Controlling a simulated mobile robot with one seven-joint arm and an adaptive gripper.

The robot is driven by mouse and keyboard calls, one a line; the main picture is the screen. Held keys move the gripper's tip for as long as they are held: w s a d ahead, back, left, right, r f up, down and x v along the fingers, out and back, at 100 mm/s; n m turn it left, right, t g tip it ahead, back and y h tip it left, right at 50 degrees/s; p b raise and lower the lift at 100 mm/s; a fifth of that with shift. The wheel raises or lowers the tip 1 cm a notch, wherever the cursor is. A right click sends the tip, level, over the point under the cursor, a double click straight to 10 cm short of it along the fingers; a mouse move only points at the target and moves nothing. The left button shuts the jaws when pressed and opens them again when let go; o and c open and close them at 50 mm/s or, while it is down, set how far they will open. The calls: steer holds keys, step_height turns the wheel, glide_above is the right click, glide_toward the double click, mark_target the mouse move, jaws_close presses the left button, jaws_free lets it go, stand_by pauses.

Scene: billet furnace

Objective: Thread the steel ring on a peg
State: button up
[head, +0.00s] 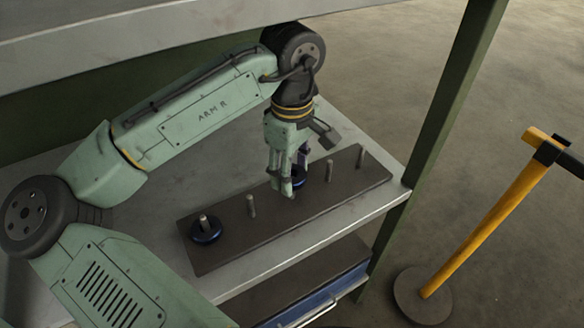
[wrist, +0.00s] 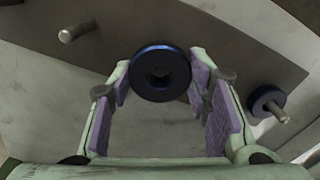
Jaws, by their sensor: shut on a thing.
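My gripper (head: 291,184) is shut on a dark ring with a blue rim (wrist: 160,72), held between the purple-padded fingers at their tips. In the head view the held ring (head: 300,175) is partly hidden behind the fingers, over the middle of the dark peg board (head: 286,214). Whether a peg stands in or under its hole I cannot tell. A similar ring (head: 206,233) sits low around the leftmost peg (head: 204,220); it also shows in the wrist view (wrist: 266,99). Other upright pegs are bare: one left of my gripper (head: 251,206), two to its right (head: 329,169) (head: 361,156).
The board lies on a grey shelf (head: 232,180) under a wide upper ledge (head: 100,38). A green upright (head: 443,110) stands at the shelf's right corner. A blue drawer (head: 318,297) is below. A yellow barrier post (head: 490,218) stands on the floor at right.

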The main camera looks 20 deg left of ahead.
steer(key=o, duration=1.6)
steer(key=shift+r, duration=0.1)
